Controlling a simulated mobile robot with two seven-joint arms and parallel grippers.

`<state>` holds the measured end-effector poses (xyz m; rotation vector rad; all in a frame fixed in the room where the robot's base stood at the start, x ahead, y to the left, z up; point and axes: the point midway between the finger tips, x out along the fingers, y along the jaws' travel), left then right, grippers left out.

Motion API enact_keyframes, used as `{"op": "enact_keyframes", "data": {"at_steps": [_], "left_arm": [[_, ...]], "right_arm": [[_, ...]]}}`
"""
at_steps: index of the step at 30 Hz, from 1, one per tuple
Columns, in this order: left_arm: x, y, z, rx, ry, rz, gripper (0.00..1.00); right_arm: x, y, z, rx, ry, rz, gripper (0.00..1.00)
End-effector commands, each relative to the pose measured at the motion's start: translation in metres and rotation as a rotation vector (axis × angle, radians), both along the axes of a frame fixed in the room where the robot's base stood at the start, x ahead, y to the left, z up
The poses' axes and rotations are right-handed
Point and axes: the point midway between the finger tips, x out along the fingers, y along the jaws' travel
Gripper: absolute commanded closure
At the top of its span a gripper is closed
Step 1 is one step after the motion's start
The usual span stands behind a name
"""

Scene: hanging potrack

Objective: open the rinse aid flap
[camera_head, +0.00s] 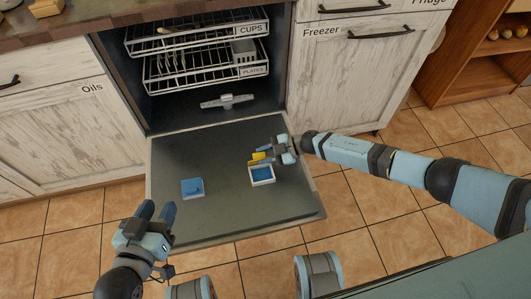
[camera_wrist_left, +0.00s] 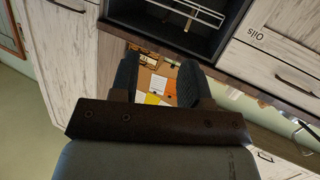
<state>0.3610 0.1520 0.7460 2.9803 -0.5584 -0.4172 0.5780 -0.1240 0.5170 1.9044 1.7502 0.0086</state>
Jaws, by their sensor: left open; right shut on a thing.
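The dishwasher door (camera_head: 225,222) lies open and flat. On its inner face at left is a blue flap (camera_head: 192,188), which looks closed. To its right is a white-rimmed compartment (camera_head: 262,183) with a blue inside. I cannot tell from labels which one is for rinse aid. My right gripper (camera_head: 259,157) is just above the white-rimmed compartment, shut on a small yellow piece (camera_head: 257,156); whether that piece is joined to the compartment is unclear. My left gripper (camera_head: 159,209) is open and empty near the door's front left corner; its spread fingers show in the left wrist view (camera_wrist_left: 157,82).
Racks labelled CUPS (camera_head: 195,32) and PLATES (camera_head: 205,70) sit inside the dishwasher, above a grey spray arm (camera_head: 227,102). Oils (camera_head: 60,125) and Freezer (camera_head: 345,85) cabinets flank it. Tiled floor around the door is open.

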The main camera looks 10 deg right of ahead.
Motion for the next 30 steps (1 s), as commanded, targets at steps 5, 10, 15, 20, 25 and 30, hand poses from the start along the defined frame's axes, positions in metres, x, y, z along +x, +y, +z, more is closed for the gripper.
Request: {"op": "enact_keyframes", "data": {"at_steps": [5, 10, 15, 20, 25, 30], "left_arm": [[-0.008, 0.01, -0.018, 0.05, 0.093, 0.015, 0.57], [-0.009, 0.011, -0.023, 0.057, 0.104, 0.016, 0.57], [-0.005, 0.007, -0.016, 0.036, 0.065, 0.01, 0.57], [-0.002, 0.002, -0.009, 0.015, 0.026, 0.003, 0.57], [-0.001, 0.0, -0.004, -0.001, 0.001, -0.001, 0.57], [0.001, -0.002, 0.005, -0.017, -0.028, -0.004, 0.57]], "right_arm": [[0.016, 0.001, 0.006, -0.001, 0.157, -0.002, 1.0], [0.026, 0.001, 0.003, 0.0, 0.304, -0.004, 1.0], [0.035, 0.001, 0.0, 0.002, 0.426, -0.003, 1.0], [0.04, 0.001, -0.002, 0.003, 0.513, -0.003, 1.0], [0.043, 0.0, -0.003, 0.004, 0.57, -0.005, 1.0], [0.044, 0.001, -0.003, 0.004, 0.598, -0.003, 1.0]]}}
